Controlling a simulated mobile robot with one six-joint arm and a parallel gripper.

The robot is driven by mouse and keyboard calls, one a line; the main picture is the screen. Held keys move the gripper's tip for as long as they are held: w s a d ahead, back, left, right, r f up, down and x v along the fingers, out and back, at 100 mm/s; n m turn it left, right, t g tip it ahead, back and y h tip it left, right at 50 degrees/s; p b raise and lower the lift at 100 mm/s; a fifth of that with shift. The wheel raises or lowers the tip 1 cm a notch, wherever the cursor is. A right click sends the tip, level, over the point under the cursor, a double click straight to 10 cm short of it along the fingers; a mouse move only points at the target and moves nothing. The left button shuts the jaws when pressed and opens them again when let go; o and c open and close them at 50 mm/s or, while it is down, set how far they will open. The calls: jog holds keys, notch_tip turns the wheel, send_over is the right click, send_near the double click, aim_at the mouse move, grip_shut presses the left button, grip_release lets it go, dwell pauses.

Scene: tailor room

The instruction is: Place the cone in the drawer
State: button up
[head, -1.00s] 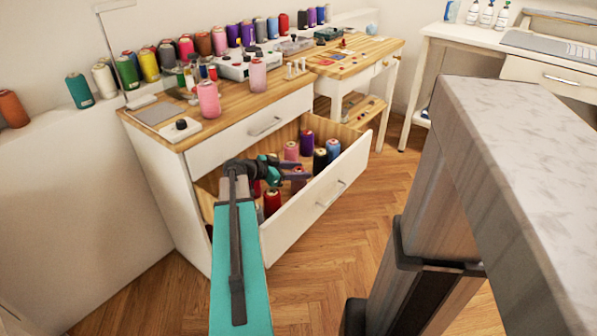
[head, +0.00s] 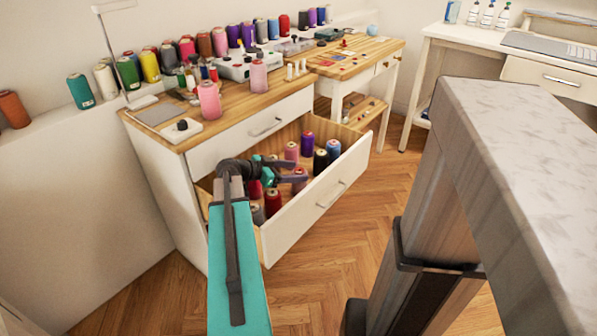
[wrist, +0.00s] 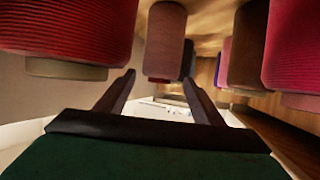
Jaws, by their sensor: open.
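The open lower drawer (head: 328,197) of the white cabinet holds several upright thread cones. They include a pink cone (head: 291,151), a purple cone (head: 307,143), a black cone (head: 320,162) and a red cone (head: 273,202). My gripper (head: 306,171) reaches over the drawer among these cones, with its fingers apart. In the wrist view my gripper (wrist: 160,82) is open. A brownish-red cone (wrist: 165,42) shows beyond and between the fingertips, not gripped. A large red cone (wrist: 65,30) is close on the left. I cannot tell which cone the task means.
The cabinet top carries a pink cone (head: 209,100) and small sewing items. A wall ledge (head: 40,140) behind bears a row of coloured cones. A wooden side table (head: 365,60) stands behind. Clear floor (head: 330,265) lies in front of the drawer.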

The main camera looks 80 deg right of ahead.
jog(key=v, duration=0.5)
jog(key=shift+w+a, duration=0.1)
jog(key=shift+p, duration=0.3)
dwell(0.4)
